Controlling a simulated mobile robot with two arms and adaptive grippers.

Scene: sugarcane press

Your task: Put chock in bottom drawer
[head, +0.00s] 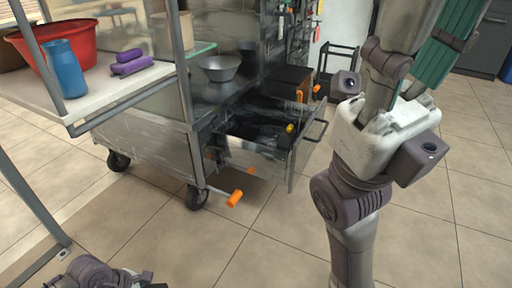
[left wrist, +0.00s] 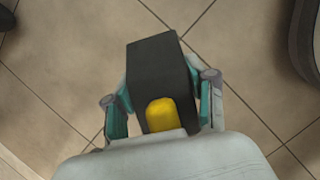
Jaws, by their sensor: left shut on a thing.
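The chock is a black block (left wrist: 160,70) with a yellow end (left wrist: 170,113) in the left wrist view. My left gripper (left wrist: 160,97) is shut on it, with teal fingers on both sides, above tiled floor. In the head view only part of my left arm shows at the bottom left; the chock is not clear there. An open drawer (head: 300,160) sits low in the metal cart, with a bar handle at its front. Its inside is dark, with a small yellow thing (head: 290,128) in it. My right gripper (head: 438,60) is partly hidden at the upper right; its opening is unclear.
The wheeled cart has a shelf (head: 100,103) with a red basin (head: 68,45), a blue cup (head: 64,70) and purple objects (head: 130,63). A metal bowl (head: 220,68) sits on the cart. An orange handle (head: 235,198) sticks out low. Tiled floor (head: 240,255) in front is clear.

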